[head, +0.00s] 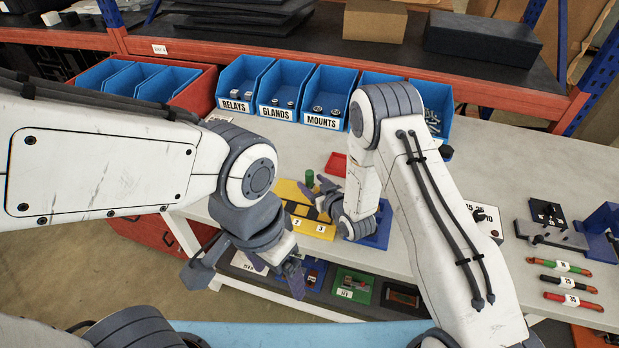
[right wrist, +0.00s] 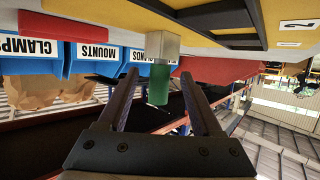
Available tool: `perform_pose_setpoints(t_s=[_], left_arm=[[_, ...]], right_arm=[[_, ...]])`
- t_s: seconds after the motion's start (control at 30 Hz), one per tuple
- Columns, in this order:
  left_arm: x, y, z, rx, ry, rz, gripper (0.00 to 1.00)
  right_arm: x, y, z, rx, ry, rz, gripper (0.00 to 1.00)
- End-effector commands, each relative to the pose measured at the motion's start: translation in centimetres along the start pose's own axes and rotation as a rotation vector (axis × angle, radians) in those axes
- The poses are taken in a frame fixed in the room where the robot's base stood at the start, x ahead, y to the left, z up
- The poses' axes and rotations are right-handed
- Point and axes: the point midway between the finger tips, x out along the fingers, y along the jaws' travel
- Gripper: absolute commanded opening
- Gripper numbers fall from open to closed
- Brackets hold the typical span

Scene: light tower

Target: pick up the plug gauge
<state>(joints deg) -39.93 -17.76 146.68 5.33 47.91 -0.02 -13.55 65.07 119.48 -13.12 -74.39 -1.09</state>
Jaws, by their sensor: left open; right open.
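A green cylinder with a silver block-like end, which looks like the plug gauge (head: 309,178), stands at the yellow board (head: 290,192) on the bench. In the right wrist view the plug gauge (right wrist: 159,84) appears between my right gripper's two fingers, with space on both sides. My right gripper (head: 321,196) is open and close to it in the head view; I cannot tell whether the fingers reach around it. My left gripper (head: 283,272) is open and empty, low in front of the bench edge, away from the gauge.
Blue bins labelled RELAYS (head: 239,83), GLANDS (head: 280,93) and MOUNTS (head: 325,99) stand behind. A small red tray (head: 336,163) is near the gauge. Green, black and red labelled tools (head: 573,300) lie at the right.

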Motion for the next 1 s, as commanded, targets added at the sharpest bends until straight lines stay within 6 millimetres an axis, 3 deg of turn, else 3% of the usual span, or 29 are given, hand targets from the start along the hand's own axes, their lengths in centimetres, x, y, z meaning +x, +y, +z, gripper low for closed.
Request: perform_pose_setpoints(t_s=[0.2,0.43,0.47,0.6,0.63,1.0], left_arm=[[-0.7,0.1,0.0,0.0,0.0,0.0,0.85],[-0.6,0.1,0.0,0.0,0.0,0.0,0.85],[-0.6,0.1,0.0,0.0,0.0,0.0,0.85],[-0.6,0.1,0.0,0.0,0.0,0.0,0.85],[-0.6,0.1,0.0,0.0,0.0,0.0,0.85],[-0.6,0.0,0.0,0.0,0.0,0.0,0.85]], right_arm=[[2.1,0.0,-0.1,0.0,0.0,0.0,0.67],[2.3,0.0,0.0,0.0,-0.001,0.0,0.67],[2.3,0.0,0.0,0.0,-0.001,0.0,0.63],[2.2,0.0,0.0,0.0,0.0,0.0,0.09],[2.2,0.0,0.0,0.0,0.0,0.0,0.0],[2.2,0.0,-0.2,0.0,0.001,0.0,0.0]])
